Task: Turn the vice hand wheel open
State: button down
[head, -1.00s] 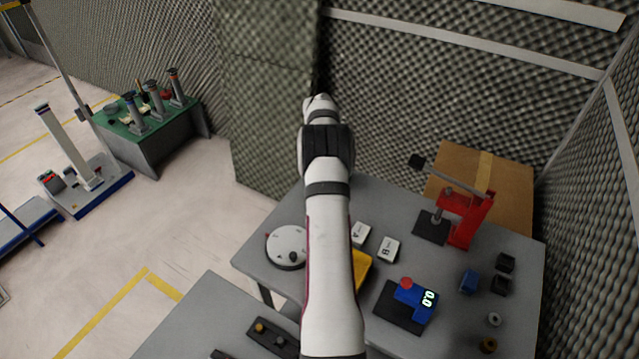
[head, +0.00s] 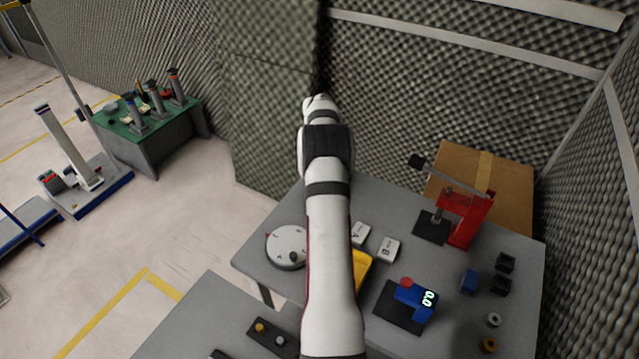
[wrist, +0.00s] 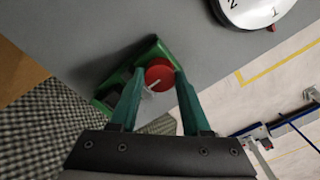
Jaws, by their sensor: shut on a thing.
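The vice (wrist: 112,92) is green and sits on the grey table in the wrist view. Its red hand wheel (wrist: 158,76) shows between the green fingers of my gripper (wrist: 160,76), with a pale metal bar near its middle. My gripper is shut on the hand wheel, one finger on each side. The lower part of the wheel is partly hidden by the fingers. In the head view my arm hides the gripper, the vice and the wheel.
A white round dial (head: 287,246) stands left of my arm. Right of it are white blocks marked A and B (head: 387,249), a blue unit with a display (head: 414,298) and a red press (head: 470,220). Foam walls (head: 420,90) rise behind the table.

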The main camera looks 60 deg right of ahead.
jog(key=shift+c, duration=1.8)
grip_release()
jog(key=shift+r, duration=0.1)
notch_tip(320, 180, up, 16)
jog(key=shift+f, duration=0.2)
